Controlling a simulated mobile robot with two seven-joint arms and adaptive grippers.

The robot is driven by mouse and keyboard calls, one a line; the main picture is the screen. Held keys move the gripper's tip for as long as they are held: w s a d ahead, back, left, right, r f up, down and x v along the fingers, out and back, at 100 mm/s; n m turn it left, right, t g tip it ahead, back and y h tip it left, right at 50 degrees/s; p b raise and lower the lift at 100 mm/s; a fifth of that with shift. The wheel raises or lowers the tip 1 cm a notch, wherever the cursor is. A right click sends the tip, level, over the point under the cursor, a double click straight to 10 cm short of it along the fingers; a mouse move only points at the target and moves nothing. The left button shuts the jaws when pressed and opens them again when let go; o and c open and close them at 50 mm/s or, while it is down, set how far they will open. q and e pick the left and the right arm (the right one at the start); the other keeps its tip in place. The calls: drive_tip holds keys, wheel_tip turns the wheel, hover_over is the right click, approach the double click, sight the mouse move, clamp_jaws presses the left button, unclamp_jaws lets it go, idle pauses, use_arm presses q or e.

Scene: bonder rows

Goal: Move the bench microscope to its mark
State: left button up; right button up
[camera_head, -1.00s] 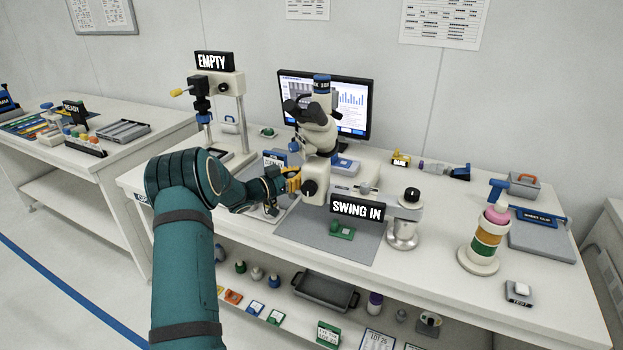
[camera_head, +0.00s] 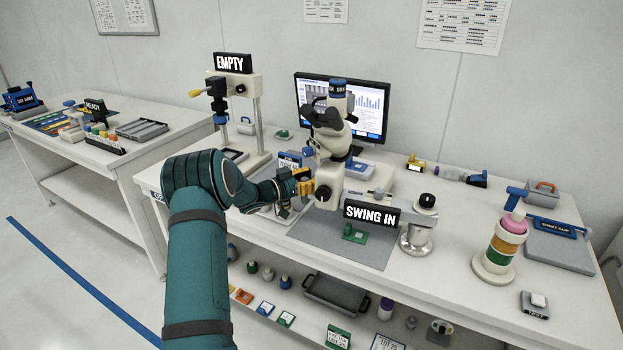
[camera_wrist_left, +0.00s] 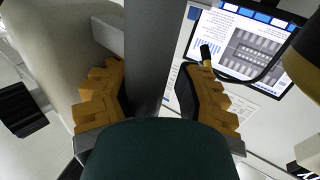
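The bench microscope (camera_head: 333,140) is cream with dark eyepieces and a blue-banded top. It stands upright on the bench in front of the monitor. My left gripper (camera_head: 303,186) is at the left side of its body, its yellow fingers close to the microscope. In the left wrist view the fingers of my left gripper (camera_wrist_left: 155,95) are apart on either side of a grey post (camera_wrist_left: 150,50), with a narrow gap showing at the right finger. A "SWING IN" sign (camera_head: 371,215) stands before the microscope. I cannot make out the mark. My right gripper is not in view.
A grey mat (camera_head: 372,252) with a green board (camera_head: 354,234) lies in front of the microscope. A stand with an "EMPTY" sign (camera_head: 233,63) is at the left. The monitor (camera_head: 372,105) is behind. A ring stack (camera_head: 500,248) stands at the right.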

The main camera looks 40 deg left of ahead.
use_arm(q)
drive_tip(key=s+a, duration=0.8)
drive_tip(key=a, duration=0.4)
drive_tip(key=shift+s+a, duration=0.2)
drive_tip(key=shift+a, duration=0.2)
idle(0.8)
idle(0.5)
drive_tip(key=v, duration=1.2)
idle(0.4)
